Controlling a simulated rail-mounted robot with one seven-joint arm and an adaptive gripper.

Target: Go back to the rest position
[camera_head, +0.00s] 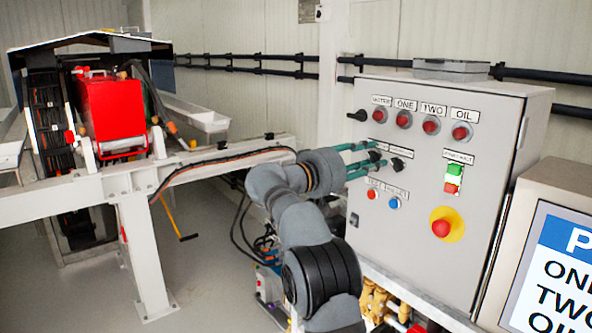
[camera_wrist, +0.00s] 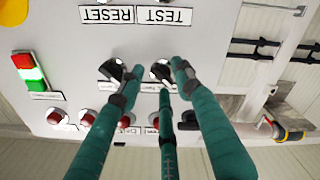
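My gripper (camera_head: 368,160) has green fingers and reaches to the front of the grey control box (camera_head: 440,110). In the wrist view my gripper (camera_wrist: 156,78) has its fingers spread, with the tips close to the panel. A black selector knob (camera_wrist: 160,69) lies between the fingertips. Whether a finger touches it I cannot tell. A second black knob (camera_wrist: 113,68) is beside the left finger; it also shows in the head view (camera_head: 398,164). The fingers partly cover the first knob and the labels in the head view. My gripper holds nothing that I can see.
The box carries a row of red lamps (camera_head: 431,126), a green-red switch (camera_head: 453,178), a blue button (camera_head: 394,203) and a red emergency stop (camera_head: 441,228). A screen (camera_head: 558,265) stands at right. A white beam frame (camera_head: 145,250) with a red machine (camera_head: 112,115) is at left.

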